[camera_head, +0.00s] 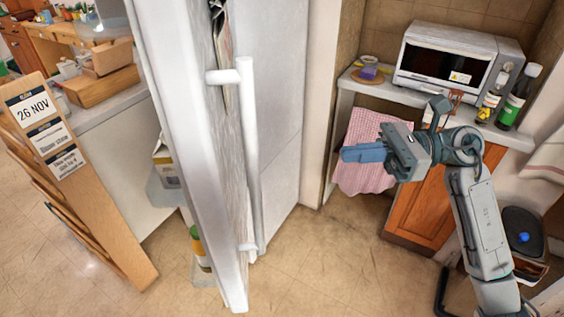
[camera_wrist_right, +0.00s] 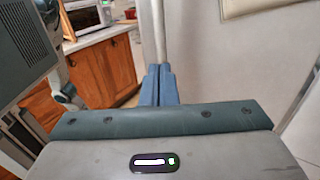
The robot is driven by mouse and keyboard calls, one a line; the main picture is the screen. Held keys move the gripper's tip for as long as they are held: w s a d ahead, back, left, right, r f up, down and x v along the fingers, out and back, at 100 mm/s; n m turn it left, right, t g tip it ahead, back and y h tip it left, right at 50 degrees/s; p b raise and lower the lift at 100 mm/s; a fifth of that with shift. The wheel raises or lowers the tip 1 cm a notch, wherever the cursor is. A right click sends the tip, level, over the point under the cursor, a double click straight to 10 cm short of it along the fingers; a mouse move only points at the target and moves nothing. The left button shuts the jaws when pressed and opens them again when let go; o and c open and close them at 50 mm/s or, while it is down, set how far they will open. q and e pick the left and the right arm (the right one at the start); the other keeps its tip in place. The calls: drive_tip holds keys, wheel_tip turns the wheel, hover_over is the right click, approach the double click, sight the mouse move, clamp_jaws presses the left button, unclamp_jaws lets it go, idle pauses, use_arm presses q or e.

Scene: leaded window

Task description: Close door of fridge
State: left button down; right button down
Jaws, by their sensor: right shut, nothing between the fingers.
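The white fridge door (camera_head: 185,120) stands open in the head view, seen nearly edge-on. Its inner shelves, with a carton (camera_head: 166,160) and a bottle (camera_head: 199,248), face left. Its long white vertical handle (camera_head: 249,160) is on the side facing right. My right gripper (camera_head: 350,153) is shut and empty, to the right of the handle, pointing left with a clear gap in the head view. In the right wrist view the closed blue fingertips (camera_wrist_right: 159,72) overlap a pale vertical bar that looks like the handle; contact cannot be told there. My left gripper is not in view.
A counter with a toaster oven (camera_head: 447,63) and bottles (camera_head: 517,95) stands behind my right arm, above a wooden cabinet (camera_head: 425,212) and a pink towel (camera_head: 370,150). A wooden calendar rack (camera_head: 75,180) stands at left. The floor (camera_head: 330,255) right of the door is clear.

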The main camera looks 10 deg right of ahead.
drive_tip(key=a+p, duration=0.6)
drive_tip(key=a, duration=0.7)
drive_tip(key=shift+w+a+p, duration=0.15)
drive_tip(key=shift+a+p, duration=0.1)
drive_tip(key=shift+p, duration=0.05)
